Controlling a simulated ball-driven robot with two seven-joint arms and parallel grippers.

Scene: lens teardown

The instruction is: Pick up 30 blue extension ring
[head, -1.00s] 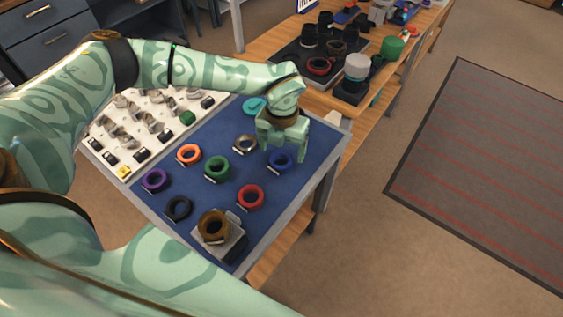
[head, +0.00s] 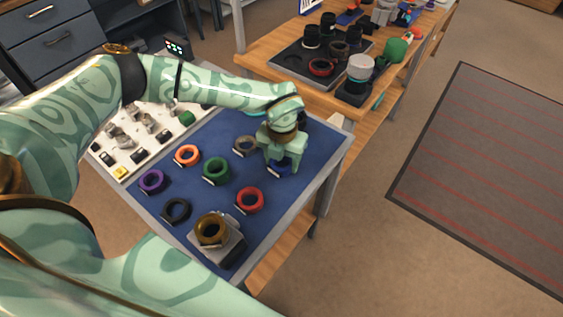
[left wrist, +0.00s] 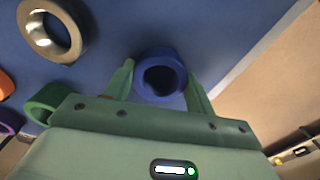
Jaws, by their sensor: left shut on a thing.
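The blue extension ring (head: 279,167) lies at the right side of the blue mat (head: 286,206), mostly hidden by my gripper in the head view. In the left wrist view the ring (left wrist: 161,75) sits between the two fingers. My left gripper (head: 283,165) comes down over the ring from above and is shut on it, one finger on each side. The fingers also show in the left wrist view (left wrist: 162,82). The ring seems to be at mat level; I cannot tell whether it is lifted. My right gripper is not in view.
Near it on the mat are a grey metal ring (head: 245,146), a green ring (head: 216,170), a red ring (head: 249,200), and an orange ring (head: 187,155). A brown ring (head: 212,230) sits on a grey block. A white tray (head: 127,161) of small parts lies left.

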